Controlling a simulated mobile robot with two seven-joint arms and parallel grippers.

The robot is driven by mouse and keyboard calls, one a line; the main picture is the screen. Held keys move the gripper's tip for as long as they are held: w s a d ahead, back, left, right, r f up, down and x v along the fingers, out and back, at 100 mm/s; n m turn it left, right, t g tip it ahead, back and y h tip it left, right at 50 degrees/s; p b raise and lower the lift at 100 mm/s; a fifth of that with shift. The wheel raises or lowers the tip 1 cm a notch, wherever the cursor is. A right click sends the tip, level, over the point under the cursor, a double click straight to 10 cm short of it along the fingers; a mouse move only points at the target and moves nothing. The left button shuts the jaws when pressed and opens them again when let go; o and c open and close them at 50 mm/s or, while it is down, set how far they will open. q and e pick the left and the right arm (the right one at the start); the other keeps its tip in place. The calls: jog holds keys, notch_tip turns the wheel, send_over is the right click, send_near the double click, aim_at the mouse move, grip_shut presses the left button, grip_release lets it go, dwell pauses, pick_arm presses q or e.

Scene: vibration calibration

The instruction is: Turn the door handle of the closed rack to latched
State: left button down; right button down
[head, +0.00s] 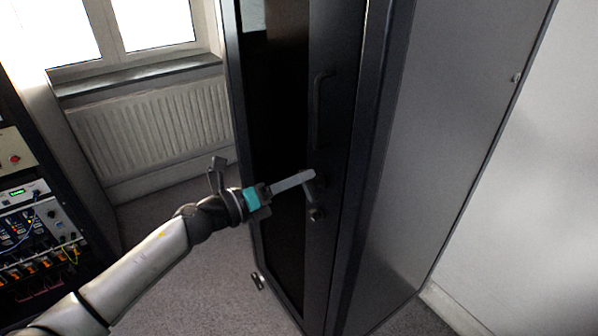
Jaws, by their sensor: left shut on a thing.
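The closed rack (335,90) is a tall dark cabinet in the middle of the head view, its door shut. The door handle (311,190) is a small dark lever on the door, tilted down, with a round fitting (317,213) at its lower end. My left gripper (308,178) reaches in from the left, and its fingers are shut on the upper part of the handle. The fingers hide part of the handle. My right gripper is not in view.
A fixed vertical pull bar (319,110) sits on the door above the handle. An open equipment rack with cables (35,225) stands at the left. A radiator (155,125) is under the window.

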pick_arm(q)
jog(key=shift+w+a+f+n+p, duration=0.1)
jog(key=shift+f+n+p, duration=0.15)
jog(key=shift+n+p, duration=0.85)
jog(key=shift+w+f+n+p, duration=0.1)
jog(key=shift+f+n+p, duration=0.15)
jog(key=shift+n, duration=1.65)
jog(key=shift+w+a+f+n+p, duration=0.1)
jog(key=shift+f+n+p, duration=0.35)
jog(key=shift+n, duration=1.05)
jog(key=shift+r, duration=0.15)
jog(key=c, duration=0.7)
grip_release()
jog(key=shift+s, duration=0.1)
jog(key=v, duration=1.5)
jog(key=shift+a+r+p, duration=0.1)
jog(key=shift+p, duration=0.2)
